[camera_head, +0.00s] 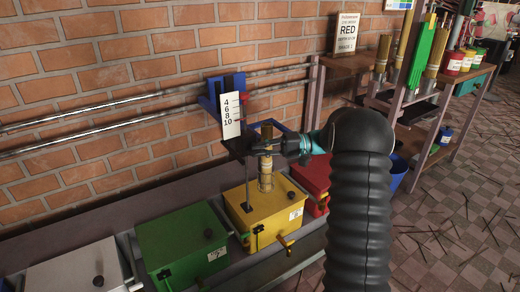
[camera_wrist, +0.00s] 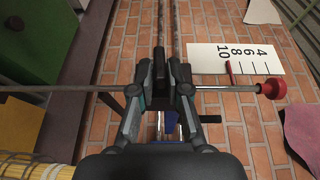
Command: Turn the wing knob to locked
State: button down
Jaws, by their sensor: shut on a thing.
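My gripper (camera_head: 282,146) is at the scale post above the yellow box (camera_head: 283,213) in the head view. In the wrist view my gripper (camera_wrist: 168,84) has its fingers closed on a dark narrow piece, which looks like the wing knob (camera_wrist: 159,62), beside a thin metal rod (camera_wrist: 100,88). The knob's wing points along the picture's vertical there; its locked mark cannot be made out. The rod ends in a red ball (camera_wrist: 273,88). A white scale (camera_wrist: 236,60) reads 4, 6, 8, 10, with a red pointer (camera_wrist: 228,73) near 10. In the head view my gripper hides the knob.
A green box (camera_head: 183,242) is to the left and a red box (camera_head: 312,175) to the right. Metal rails (camera_head: 100,105) run along the brick wall. A shelf with bundles and jars (camera_head: 455,62) is at right.

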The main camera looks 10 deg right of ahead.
jog(key=shift+y, duration=0.3)
jog(key=c, duration=1.2)
grip_release()
jog(key=shift+a, duration=0.1)
jog(key=shift+f, duration=0.1)
jog(key=d, duration=1.2)
jog(key=shift+s, duration=0.45)
